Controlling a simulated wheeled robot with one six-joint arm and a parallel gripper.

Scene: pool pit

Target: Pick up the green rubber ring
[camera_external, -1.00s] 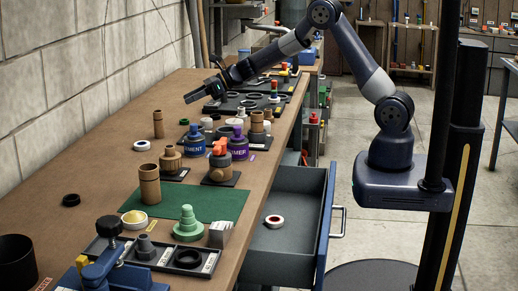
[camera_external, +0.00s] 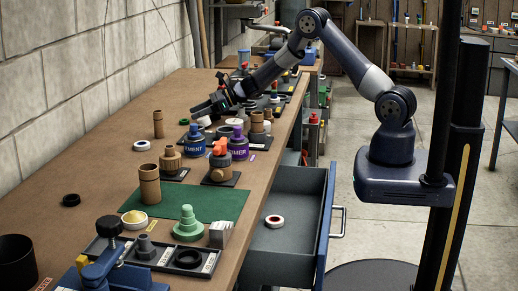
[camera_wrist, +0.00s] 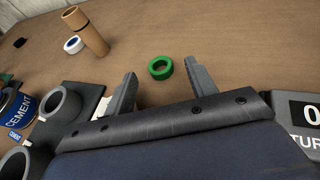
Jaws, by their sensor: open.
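The green rubber ring (camera_wrist: 160,67) lies flat on the brown workbench in the wrist view, with its round hole showing. My gripper (camera_wrist: 160,72) is open and empty. Its two grey fingers stand apart, one on each side of the ring in the picture, with the ring near the level of the fingertips. I cannot tell the exact height of the fingers above the bench. In the external view my gripper (camera_external: 198,111) is low over the far part of the bench, and a small green patch of the ring (camera_external: 204,122) shows just below it.
In the wrist view a brown tube (camera_wrist: 87,31) and a white-and-blue tape roll (camera_wrist: 73,45) stand at upper left. A cement can (camera_wrist: 17,108) and grey pipe fittings (camera_wrist: 62,102) crowd the left. Bare bench lies beyond the ring.

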